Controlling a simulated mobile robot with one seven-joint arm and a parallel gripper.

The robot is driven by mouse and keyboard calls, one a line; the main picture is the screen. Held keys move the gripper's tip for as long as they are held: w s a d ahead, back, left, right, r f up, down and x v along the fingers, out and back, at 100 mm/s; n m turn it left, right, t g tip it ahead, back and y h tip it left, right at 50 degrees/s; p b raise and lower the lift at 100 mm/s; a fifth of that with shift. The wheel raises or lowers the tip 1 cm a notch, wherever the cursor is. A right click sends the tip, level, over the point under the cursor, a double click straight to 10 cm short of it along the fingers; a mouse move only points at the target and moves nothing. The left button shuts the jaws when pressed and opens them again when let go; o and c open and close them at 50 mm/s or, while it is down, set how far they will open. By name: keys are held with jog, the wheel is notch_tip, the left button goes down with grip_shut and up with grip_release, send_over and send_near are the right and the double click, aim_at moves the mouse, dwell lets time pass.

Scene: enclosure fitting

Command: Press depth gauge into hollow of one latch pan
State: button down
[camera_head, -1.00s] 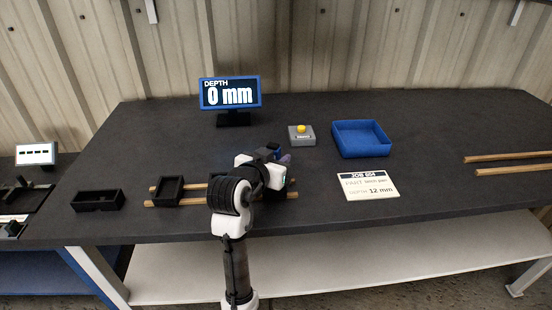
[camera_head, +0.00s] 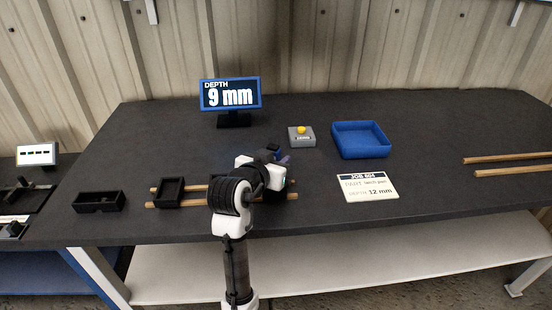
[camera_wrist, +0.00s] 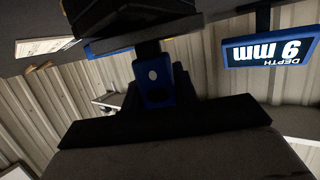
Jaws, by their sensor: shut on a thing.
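A black latch pan (camera_head: 170,191) lies open side up on two wooden rails. More dark pan shape on the rails is mostly hidden behind my arm. My gripper (camera_head: 276,156) is at the right end of these rails, and its fingertips are hard to make out. In the wrist view a blue body with a white round spot (camera_wrist: 155,82), seemingly the depth gauge, is held in my gripper. Its tip and the hollow under it cannot be seen clearly. The depth display (camera_head: 230,95) reads 9 mm; it also shows upside down in the wrist view (camera_wrist: 268,51).
A job card (camera_head: 368,186) reads latch pan, depth 12 mm. A grey box with a yellow button (camera_head: 301,135) and a blue bin (camera_head: 360,139) stand behind. A black divided holder (camera_head: 98,201) is at left. Bare wooden rails (camera_head: 512,171) lie at right. The table's right middle is clear.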

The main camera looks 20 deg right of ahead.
notch_tip(320, 180, up, 7)
jog(key=p, duration=0.5)
jog(key=shift+f, duration=0.1)
dwell(1.2)
